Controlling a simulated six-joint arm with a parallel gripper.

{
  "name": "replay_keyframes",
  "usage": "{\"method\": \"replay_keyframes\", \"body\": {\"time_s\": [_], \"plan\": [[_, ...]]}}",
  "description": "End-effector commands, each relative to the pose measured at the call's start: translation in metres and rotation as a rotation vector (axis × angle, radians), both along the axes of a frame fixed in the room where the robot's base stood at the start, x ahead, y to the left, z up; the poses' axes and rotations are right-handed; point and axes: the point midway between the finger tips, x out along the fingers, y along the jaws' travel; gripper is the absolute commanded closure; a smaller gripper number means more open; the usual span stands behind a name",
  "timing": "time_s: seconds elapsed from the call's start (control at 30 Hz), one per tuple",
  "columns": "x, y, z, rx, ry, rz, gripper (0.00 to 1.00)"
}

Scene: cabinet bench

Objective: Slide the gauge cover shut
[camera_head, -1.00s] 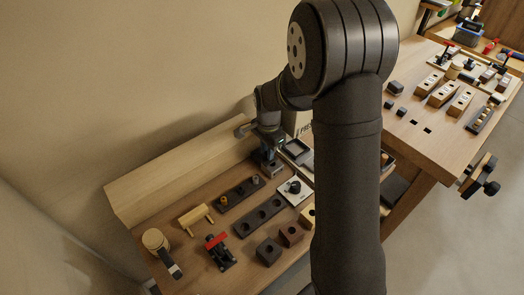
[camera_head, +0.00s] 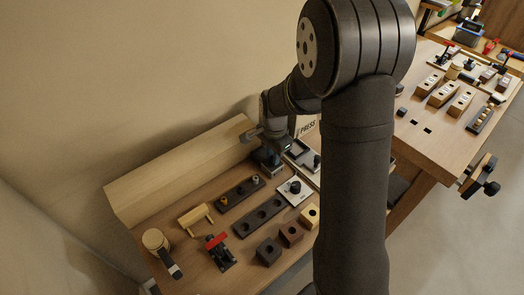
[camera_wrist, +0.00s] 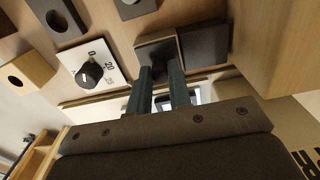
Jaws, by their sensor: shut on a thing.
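The gauge cover is a dark square-faced piece (camera_wrist: 156,47) in the wrist view, between and just beyond my fingertips. My gripper (camera_wrist: 160,74) is shut on it; the fingers hide part of where they meet it. A second dark flat block (camera_wrist: 203,46) sits directly to its right; I cannot tell if they are joined. In the head view my gripper (camera_head: 271,161) is low at the back of the bench, beside a grey-framed panel (camera_head: 298,149). A light window with a dark frame (camera_wrist: 192,95) shows partly behind my fingers in the wrist view.
A white dial plate with a black knob (camera_head: 294,188) lies in front of my gripper. Dark strips with holes (camera_head: 258,216) and several small blocks stand nearby. A long pale wooden block (camera_head: 180,172) borders the back left. A red-handled clamp (camera_head: 219,251) stands at the front.

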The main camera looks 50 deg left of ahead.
Motion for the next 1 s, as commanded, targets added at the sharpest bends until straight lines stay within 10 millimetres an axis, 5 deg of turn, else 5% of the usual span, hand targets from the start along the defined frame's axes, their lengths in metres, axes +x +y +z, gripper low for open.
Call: {"method": "replay_keyframes", "body": {"time_s": [0.07, 0.1, 0.2, 0.53, 1.0], "plan": [[0.001, -0.002, 0.000, -0.004, 0.000, 0.000, 0.93], [0.001, -0.002, 0.000, -0.004, 0.000, 0.000, 0.80], [0.000, -0.002, 0.000, -0.004, 0.000, 0.000, 0.62], [0.000, -0.001, 0.003, -0.002, 0.000, 0.000, 0.62], [0.000, -0.001, 0.039, -0.002, 0.000, 0.000, 0.62]]}}
